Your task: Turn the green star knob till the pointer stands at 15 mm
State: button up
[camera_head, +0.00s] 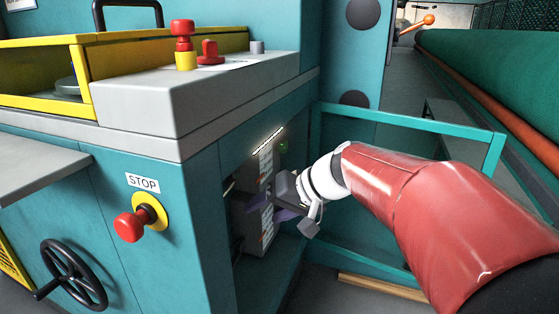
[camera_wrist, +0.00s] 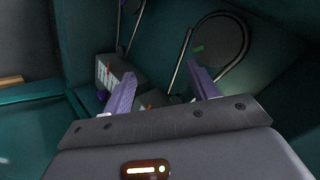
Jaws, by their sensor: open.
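A small green part (camera_head: 283,147), perhaps the green star knob, shows in the head view inside the machine's open recess, above my gripper; its shape is too small to make out. My gripper (camera_head: 265,208) reaches into the recess with its purple fingers apart. In the wrist view my gripper (camera_wrist: 162,75) is open, with no object held between the fingers. A grey box with white scale marks (camera_wrist: 106,75) lies beyond the left finger, with a small red-orange mark near it. The pointer's reading cannot be made out.
Grey boxes with white labels (camera_head: 266,165) stand in the recess close to my gripper. A teal rail frame (camera_head: 420,122) runs behind my arm. A red stop button (camera_head: 130,226) and black handwheel (camera_head: 73,273) are on the machine's front. Bent metal rods (camera_wrist: 183,60) show in the wrist view.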

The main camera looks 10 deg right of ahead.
jog(key=w+d+f+t+y+b, duration=0.1)
jog(key=w+d+t+y+b, duration=0.15)
jog(key=w, duration=0.85)
jog(key=m+t+y+b, duration=0.3)
jog(key=m+t+b, duration=0.1)
jog(key=t, duration=0.4)
send_near(286, 148)
jog(key=x, duration=0.3)
jog(key=p+x, duration=0.1)
jog(key=x, duration=0.5)
jog(key=shift+w+a+r, duration=0.15)
jog(key=shift+w+a, duration=0.05)
jog(key=shift+w, duration=0.1)
jog(key=shift+c, duration=0.2)
jog(key=c, duration=1)
